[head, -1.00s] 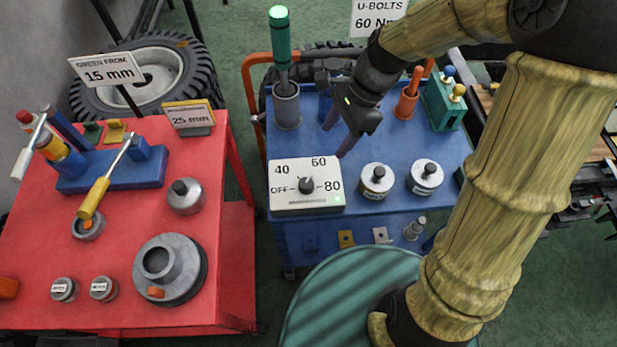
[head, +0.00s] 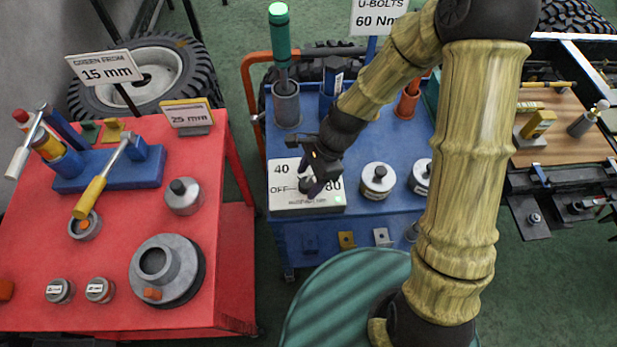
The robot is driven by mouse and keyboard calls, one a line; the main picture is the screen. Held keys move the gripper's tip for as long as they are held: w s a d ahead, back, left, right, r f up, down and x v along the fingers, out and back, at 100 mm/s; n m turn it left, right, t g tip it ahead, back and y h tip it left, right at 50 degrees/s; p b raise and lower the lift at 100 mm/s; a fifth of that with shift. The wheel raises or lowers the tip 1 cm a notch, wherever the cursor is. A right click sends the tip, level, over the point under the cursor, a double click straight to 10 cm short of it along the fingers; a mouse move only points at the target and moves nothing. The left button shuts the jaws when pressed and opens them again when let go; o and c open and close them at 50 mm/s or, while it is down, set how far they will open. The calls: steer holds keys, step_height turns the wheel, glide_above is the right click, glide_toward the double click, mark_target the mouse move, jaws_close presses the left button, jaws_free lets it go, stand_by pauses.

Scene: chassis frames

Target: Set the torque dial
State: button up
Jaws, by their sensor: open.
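The torque dial is a white box (head: 283,203) with a dark knob (head: 305,186) on the near left part of the blue cart top. The labels OFF, 40 and 80 show on it. My arm hides the 60 label, and a green light glows at the box's lower right. My gripper (head: 309,186) is over the dial with its fingers pointing down at the knob. It is open, with the fingers around or just above the knob; I cannot tell if they touch it. The knob's pointer is hidden. A sign (head: 378,17) reads U-BOLTS 60 Nm.
Two grey canisters with black knobs, one of them here (head: 378,180), stand right of the dial. A green-handled tool (head: 281,50) stands in a grey cup behind it. The red table (head: 225,270) with tools is at left. A wooden workbench (head: 570,140) is at right.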

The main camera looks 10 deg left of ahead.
steer(key=shift+a+f, duration=0.1)
steer(key=shift+f, duration=0.15)
steer(key=c, duration=1)
